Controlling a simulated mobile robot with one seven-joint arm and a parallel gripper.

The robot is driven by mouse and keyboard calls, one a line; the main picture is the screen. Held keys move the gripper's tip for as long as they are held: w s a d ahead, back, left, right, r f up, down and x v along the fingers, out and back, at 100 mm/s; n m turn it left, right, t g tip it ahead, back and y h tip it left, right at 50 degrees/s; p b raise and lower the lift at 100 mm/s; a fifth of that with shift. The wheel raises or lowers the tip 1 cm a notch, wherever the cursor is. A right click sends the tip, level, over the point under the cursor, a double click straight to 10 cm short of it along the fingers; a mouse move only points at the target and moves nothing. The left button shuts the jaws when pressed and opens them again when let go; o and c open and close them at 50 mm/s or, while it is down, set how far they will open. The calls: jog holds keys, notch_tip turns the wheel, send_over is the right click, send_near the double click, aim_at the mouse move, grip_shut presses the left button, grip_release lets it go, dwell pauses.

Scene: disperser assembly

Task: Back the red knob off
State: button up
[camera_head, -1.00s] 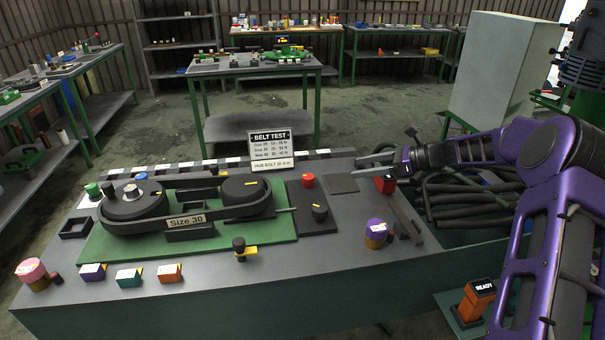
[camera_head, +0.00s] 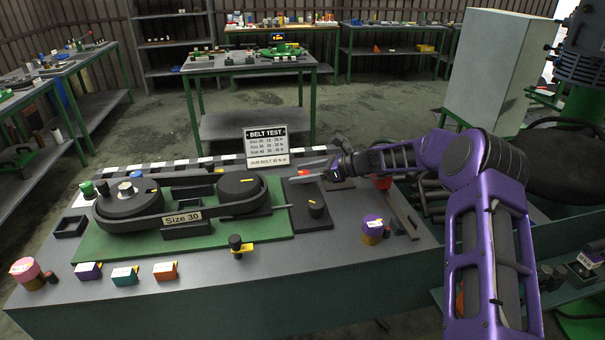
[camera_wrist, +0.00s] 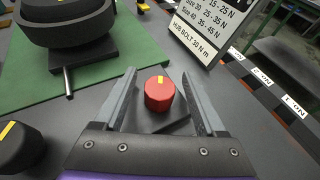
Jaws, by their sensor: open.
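The red knob (camera_wrist: 159,96) is a short cylinder with a yellow mark on top, standing on a dark plate. My gripper (camera_wrist: 159,77) is open, with one finger on each side of the knob in the wrist view and a gap on both sides.
A black knob (camera_head: 315,207) with a yellow mark stands nearby on the same plate. The belt test sign (camera_head: 266,147) stands close behind my fingers. The belt rig on its green plate (camera_head: 120,246) is to the left.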

jog(key=shift+a, duration=0.1)
grip_shut()
jog(key=shift+w+r+n+g, duration=0.1)
jog(key=shift+n+g, duration=0.2)
jog(key=shift+n+g+y+p, duration=0.3)
jog(key=shift+n+g, duration=0.3)
jog(key=shift+a+n+g+b, duration=0.1)
jog(key=shift+n+g+b, duration=0.45)
jog(key=shift+n+g, duration=0.65)
jog(key=shift+g, duration=0.3)
jog(key=shift+n+g, duration=0.3)
grip_release()
